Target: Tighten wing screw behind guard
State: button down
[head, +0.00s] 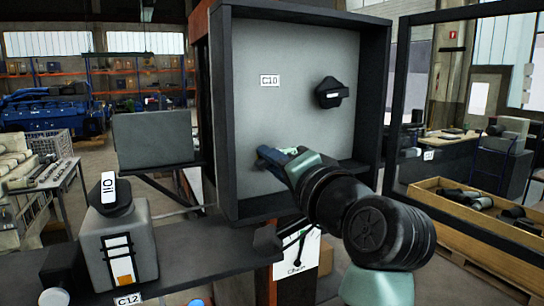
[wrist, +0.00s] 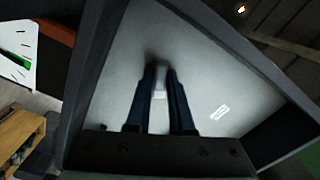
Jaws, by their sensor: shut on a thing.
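My gripper (head: 268,156) reaches into the open dark-framed housing (head: 228,120), low on its grey back panel (head: 290,50). In the wrist view its two dark fingers (wrist: 160,98) are shut on a small grey piece with a pale tag, which I take to be the wing screw (wrist: 160,78). In the head view that piece is hidden by my gripper. The housing's dark walls surround my gripper; I cannot make out a separate guard. A black knob (head: 330,93) with a white tag sits higher and to the right on the panel.
A C10 label (head: 270,81) is above my gripper on the panel. A grey can with a black OIL top (head: 118,240) stands on the dark shelf (head: 200,248) at left. A dark frame (head: 398,100) and a wooden crate (head: 460,222) are at right.

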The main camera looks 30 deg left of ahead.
jog(key=shift+m, duration=1)
jog(key=m, duration=0.3)
jog(key=c, duration=0.7)
grip_release()
jog(key=shift+o, duration=0.2)
jog(key=shift+d, duration=0.1)
jog(key=v, duration=0.4)
jog(key=shift+s+d, duration=0.1)
jog(key=shift+s, duration=0.05)
jog(key=shift+f, duration=0.1)
